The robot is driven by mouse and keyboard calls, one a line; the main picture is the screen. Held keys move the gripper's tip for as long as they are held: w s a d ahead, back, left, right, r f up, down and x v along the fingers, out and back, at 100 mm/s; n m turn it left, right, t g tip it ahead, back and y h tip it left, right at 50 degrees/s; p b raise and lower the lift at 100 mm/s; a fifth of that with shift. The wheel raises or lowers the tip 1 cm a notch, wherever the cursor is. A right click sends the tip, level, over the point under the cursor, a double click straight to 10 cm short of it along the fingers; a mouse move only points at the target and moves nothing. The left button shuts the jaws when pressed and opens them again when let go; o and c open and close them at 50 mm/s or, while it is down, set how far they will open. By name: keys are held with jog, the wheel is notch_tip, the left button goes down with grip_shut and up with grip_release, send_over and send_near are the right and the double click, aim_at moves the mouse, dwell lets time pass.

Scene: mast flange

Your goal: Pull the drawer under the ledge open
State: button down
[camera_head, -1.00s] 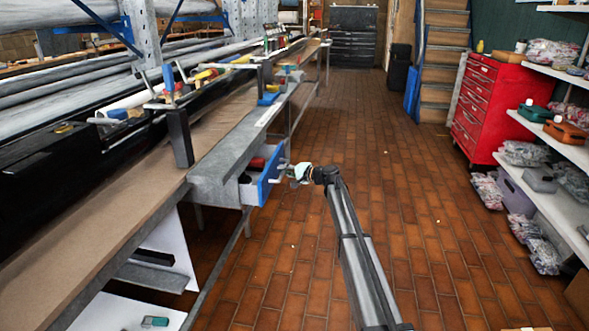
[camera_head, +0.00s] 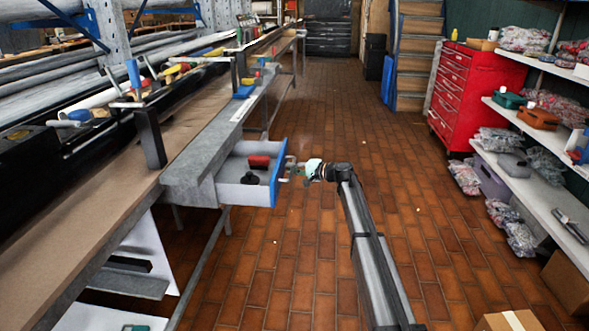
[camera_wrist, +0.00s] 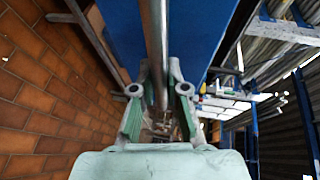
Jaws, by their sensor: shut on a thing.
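The drawer (camera_head: 235,188) under the grey ledge (camera_head: 205,158) stands well open toward the aisle. Its blue front (camera_head: 278,175) faces right, and its grey side shows. A red item and a black item lie inside it. My gripper (camera_head: 293,170) is at the drawer front and shut on the metal bar handle. In the wrist view the handle (camera_wrist: 155,45) runs between the two green fingers (camera_wrist: 160,112), with the blue front (camera_wrist: 110,35) behind it. The fingertips' exact contact is partly hidden.
The long workbench (camera_head: 90,215) with clamps and tools runs along the left. A red tool cabinet (camera_head: 450,90) and white shelves (camera_head: 540,130) stand on the right. The brick floor (camera_head: 330,120) between is clear. A cardboard box (camera_head: 515,320) is at the bottom right.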

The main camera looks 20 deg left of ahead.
jog(key=c, duration=1.2)
grip_release()
jog(key=v, duration=1.2)
